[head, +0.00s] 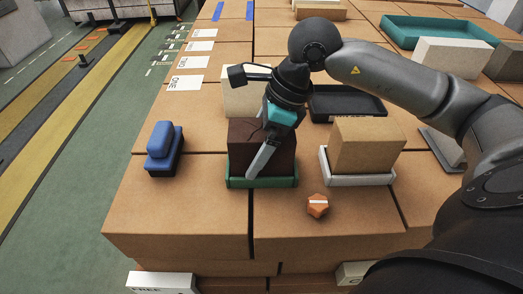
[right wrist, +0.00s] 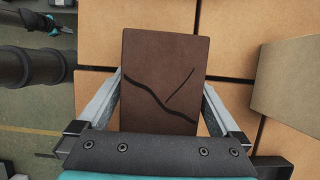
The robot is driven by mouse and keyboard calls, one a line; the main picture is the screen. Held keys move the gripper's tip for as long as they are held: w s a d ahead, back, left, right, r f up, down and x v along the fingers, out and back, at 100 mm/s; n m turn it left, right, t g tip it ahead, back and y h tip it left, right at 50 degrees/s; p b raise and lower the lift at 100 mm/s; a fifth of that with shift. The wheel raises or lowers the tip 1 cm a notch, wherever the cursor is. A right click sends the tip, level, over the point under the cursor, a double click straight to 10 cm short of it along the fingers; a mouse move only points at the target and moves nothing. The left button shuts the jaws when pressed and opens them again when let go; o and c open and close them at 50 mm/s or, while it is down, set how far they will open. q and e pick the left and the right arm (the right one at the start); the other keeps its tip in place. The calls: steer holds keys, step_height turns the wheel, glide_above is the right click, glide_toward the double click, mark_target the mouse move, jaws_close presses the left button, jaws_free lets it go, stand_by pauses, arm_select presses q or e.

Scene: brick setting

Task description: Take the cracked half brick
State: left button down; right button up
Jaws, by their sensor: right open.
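The cracked half brick (head: 241,138) is dark brown and stands in a green tray (head: 262,183) on the cardboard boxes. In the right wrist view the brick (right wrist: 160,62) shows black cracks across its face. My right gripper (head: 256,160) is at the brick, with a finger across its front side in the head view. In the right wrist view the fingers are spread on either side of the brick; whether they touch it is unclear. A dark part with teal at the wrist view's upper left looks like my left gripper (right wrist: 50,24); its jaws are too small to judge.
A tan block (head: 368,147) in a white tray (head: 358,180) stands close on the right. An orange piece (head: 317,206) lies in front. A blue object (head: 164,148) is to the left. A cream block (head: 240,95) and black tray (head: 345,103) are behind.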

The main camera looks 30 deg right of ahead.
jaws_close()
stand_by(0.8)
